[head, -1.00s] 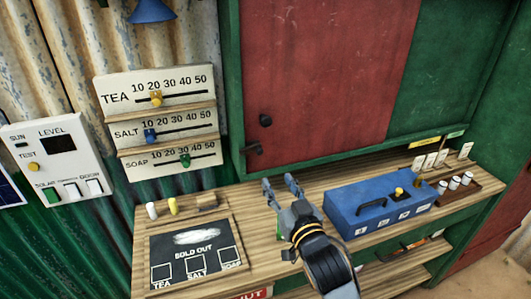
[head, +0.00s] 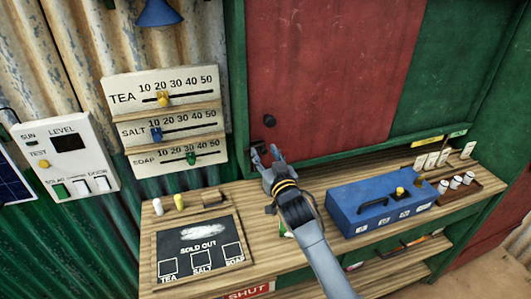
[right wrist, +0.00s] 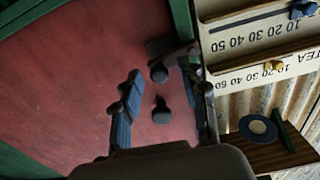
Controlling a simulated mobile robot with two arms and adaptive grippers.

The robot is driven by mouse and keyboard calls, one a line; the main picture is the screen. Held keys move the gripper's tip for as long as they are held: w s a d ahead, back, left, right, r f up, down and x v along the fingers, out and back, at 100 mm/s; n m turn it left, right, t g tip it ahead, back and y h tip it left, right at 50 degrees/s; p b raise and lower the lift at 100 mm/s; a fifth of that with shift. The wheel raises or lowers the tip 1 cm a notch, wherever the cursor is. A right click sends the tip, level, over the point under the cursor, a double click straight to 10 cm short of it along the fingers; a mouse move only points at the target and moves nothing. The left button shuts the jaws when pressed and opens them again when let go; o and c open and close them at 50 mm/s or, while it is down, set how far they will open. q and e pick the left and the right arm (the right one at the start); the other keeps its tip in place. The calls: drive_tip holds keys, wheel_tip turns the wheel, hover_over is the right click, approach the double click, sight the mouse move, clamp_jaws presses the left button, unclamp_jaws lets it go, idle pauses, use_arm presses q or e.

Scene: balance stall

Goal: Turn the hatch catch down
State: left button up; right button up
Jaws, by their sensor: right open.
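The red hatch panel (head: 330,70) has a dark round knob (head: 269,120) near its lower left. The dark hatch catch (head: 269,147) sits below the knob, at the panel's lower left corner. My right gripper (head: 265,155) is open in front of the catch and partly hides it. In the right wrist view, which is upside down, the catch (right wrist: 165,50) lies between and beyond the fingertips (right wrist: 160,78), with the knob (right wrist: 161,112) beneath it in the picture. I cannot tell whether the fingers touch the catch. My left gripper is not in view.
The wooden counter (head: 290,180) runs below the hatch. A blue box (head: 375,205) stands to the right, and a dark SOLD OUT board (head: 200,250) lies to the left. A price board with sliders (head: 165,115) hangs left of the hatch, close to my gripper.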

drive_tip(key=shift+w, duration=0.1)
drive_tip(key=shift+c, duration=0.5)
clamp_jaws()
drive_tip(key=shift+f+m, duration=0.25)
drive_tip(key=shift+m, duration=0.4)
drive_tip(key=shift+f+m, duration=0.25)
drive_tip(key=shift+m, duration=0.4)
drive_tip(key=shift+o, duration=0.5)
unclamp_jaws()
drive_tip(key=v, duration=1.2)
